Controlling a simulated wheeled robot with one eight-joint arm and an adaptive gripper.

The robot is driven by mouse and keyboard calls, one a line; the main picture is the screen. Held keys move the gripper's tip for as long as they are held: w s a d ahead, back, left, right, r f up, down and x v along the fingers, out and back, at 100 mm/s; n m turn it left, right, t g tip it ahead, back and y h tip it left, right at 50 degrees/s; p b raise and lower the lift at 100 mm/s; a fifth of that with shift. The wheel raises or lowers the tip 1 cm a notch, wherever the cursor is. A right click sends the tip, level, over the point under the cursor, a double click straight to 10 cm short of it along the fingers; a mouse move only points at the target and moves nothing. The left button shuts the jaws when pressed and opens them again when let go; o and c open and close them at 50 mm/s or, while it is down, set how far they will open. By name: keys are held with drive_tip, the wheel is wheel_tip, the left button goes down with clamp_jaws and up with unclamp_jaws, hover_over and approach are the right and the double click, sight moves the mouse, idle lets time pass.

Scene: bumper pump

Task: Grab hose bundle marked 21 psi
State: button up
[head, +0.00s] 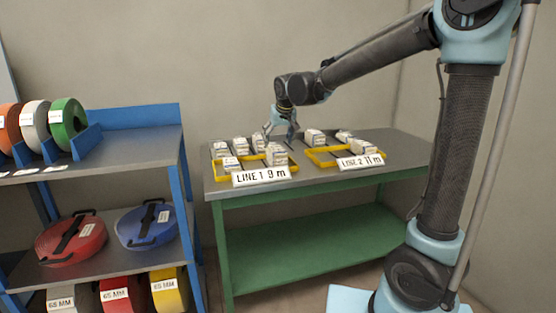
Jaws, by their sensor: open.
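On the middle shelf at the left lie two strapped hose bundles, a red one (72,240) and a blue one (147,225). Each has a black strap and a small white label too small to read, so I cannot tell which is marked 21 psi. My gripper (281,136) is open and points down over the green table (330,178), among the small white boxes of the left group. It is well to the right of both bundles and holds nothing that I can see.
The blue-framed shelf (180,165) has orange, grey and green (68,124) rolls on top and several "65 MM" rolls below. On the table are white boxes in yellow frames, with signs "LINE 1 9 m" (261,176) and "LINE 2 11 m" (361,161). The table's lower shelf (300,245) is bare.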

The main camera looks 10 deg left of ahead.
sight(277, 148)
drive_tip(key=shift+d+x, duration=0.1)
drive_tip(key=shift+x, duration=1.45)
drive_tip(key=shift+d+x, duration=0.15)
drive_tip(key=shift+x, duration=1.4)
drive_tip(key=shift+w+f, duration=0.2)
drive_tip(key=shift+f, duration=0.1)
drive_tip(key=shift+f, duration=0.25)
drive_tip(key=c, duration=1.6)
